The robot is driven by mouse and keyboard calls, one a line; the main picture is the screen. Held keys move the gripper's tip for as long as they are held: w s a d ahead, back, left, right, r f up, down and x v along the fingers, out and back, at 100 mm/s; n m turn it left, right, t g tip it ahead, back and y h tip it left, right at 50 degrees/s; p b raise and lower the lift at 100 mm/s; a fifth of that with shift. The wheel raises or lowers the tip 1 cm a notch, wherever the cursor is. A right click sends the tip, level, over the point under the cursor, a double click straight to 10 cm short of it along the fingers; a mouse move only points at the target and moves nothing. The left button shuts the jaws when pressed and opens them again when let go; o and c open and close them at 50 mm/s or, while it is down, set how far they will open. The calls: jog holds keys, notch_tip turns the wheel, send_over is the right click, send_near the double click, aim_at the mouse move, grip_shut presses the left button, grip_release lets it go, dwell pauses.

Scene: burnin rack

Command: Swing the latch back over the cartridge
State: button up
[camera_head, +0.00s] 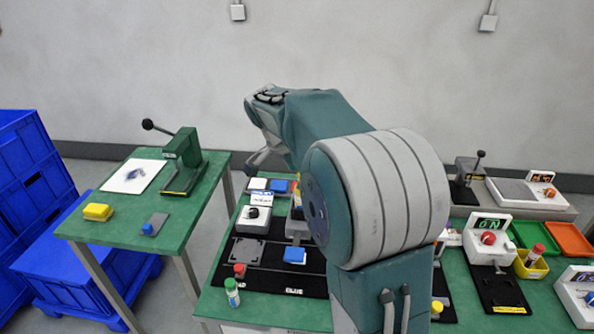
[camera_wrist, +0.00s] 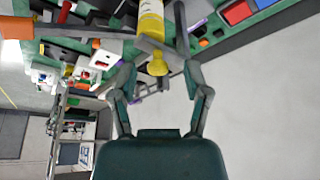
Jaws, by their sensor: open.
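In the wrist view my gripper (camera_wrist: 158,74) is open, with one finger on each side of the picture and nothing held. A yellow cylinder (camera_wrist: 150,18) shows beyond the fingertips, with a grey bar (camera_wrist: 152,46) across its near end and a rounded yellow knob (camera_wrist: 157,67) in the gap between the fingers. I cannot tell for sure whether these are the cartridge and its latch, or whether the fingers touch them. In the head view my arm covers the middle of the bench, and neither latch nor cartridge can be made out there.
A green bench (camera_head: 262,314) carries a black mat with blue and grey blocks. A side table (camera_head: 112,228) at left holds a green lever press (camera_head: 184,158) and a yellow block (camera_head: 98,212). At right are a box with a green display (camera_head: 487,240) and an orange tray (camera_head: 570,238).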

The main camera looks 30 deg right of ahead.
jog(key=v, duration=1.1)
jog(key=shift+a+r, duration=0.3)
jog(key=shift+r, duration=0.05)
jog(key=s+a+f+n+t+y, duration=0.1)
jog(key=s+a+f+n, duration=0.2)
jog(key=s+n, duration=0.2)
jog(key=s+a+f+n+t+y, duration=0.2)
jog(key=s+a+f+n, duration=0.1)
jog(key=s, duration=0.9)
jog(key=s+a+f+n+t+y, duration=0.1)
jog(key=s+a+f+n, duration=0.2)
jog(key=s+n, duration=0.5)
jog(key=shift+s+a+f+t, duration=0.35)
jog(key=shift+f+t, duration=0.05)
jog(key=shift+f, duration=0.5)
jog(key=shift+d, duration=0.1)
